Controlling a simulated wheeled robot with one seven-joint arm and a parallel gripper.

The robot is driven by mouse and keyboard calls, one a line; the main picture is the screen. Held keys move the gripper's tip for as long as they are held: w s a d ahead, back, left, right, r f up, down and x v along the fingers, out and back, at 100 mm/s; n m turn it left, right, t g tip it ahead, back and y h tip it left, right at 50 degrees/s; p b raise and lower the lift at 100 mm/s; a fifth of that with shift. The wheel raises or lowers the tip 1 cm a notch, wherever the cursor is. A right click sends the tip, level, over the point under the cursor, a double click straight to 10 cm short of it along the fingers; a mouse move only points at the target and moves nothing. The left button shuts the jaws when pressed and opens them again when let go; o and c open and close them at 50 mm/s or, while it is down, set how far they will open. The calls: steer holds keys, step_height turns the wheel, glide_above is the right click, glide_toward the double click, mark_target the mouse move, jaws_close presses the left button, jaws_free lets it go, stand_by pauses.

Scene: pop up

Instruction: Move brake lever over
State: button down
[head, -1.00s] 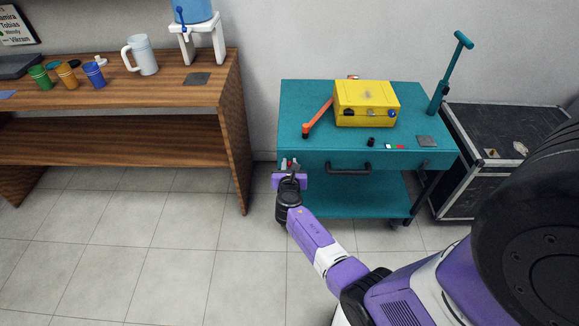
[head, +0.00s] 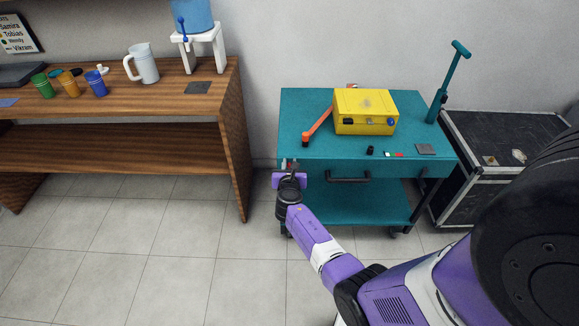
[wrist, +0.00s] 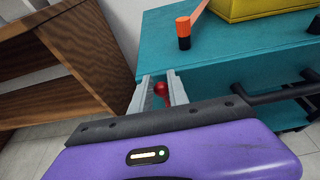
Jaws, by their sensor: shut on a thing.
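A small red knob (wrist: 161,88), which looks like the end of the brake lever, shows between my fingers in the wrist view. It is at the left end of the teal cart (wrist: 240,60). My gripper (wrist: 160,82) is shut on it. In the head view my gripper (head: 288,164) is at the cart's front left corner, just below the tabletop. The fingers hide most of the knob, and the rest of the lever cannot be made out.
A yellow case (head: 365,108) and an orange bar (head: 318,125) with a black end are on the cart top. A dark drawer handle (head: 347,179) is right of my gripper. A wooden shelf (head: 232,140) stands left, with floor between. A black case (head: 510,140) is at right.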

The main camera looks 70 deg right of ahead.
steer(key=shift+w+d+r, duration=0.1)
steer(key=shift+r, duration=0.05)
steer(key=shift+w+d+r, duration=0.1)
steer(key=shift+w+d, duration=0.05)
steer(key=shift+d, duration=0.25)
steer(key=shift+w+d+r, duration=0.1)
steer(key=shift+w+d, duration=0.05)
steer(key=shift+d, duration=0.25)
steer(key=c, duration=1.2)
jaws_free()
steer(key=shift+a, duration=0.1)
steer(key=p+v, duration=0.2)
steer(key=v, duration=0.5)
steer(key=shift+s+a+r, duration=0.1)
steer(key=shift+s+a, duration=0.1)
steer(key=shift+a, duration=0.15)
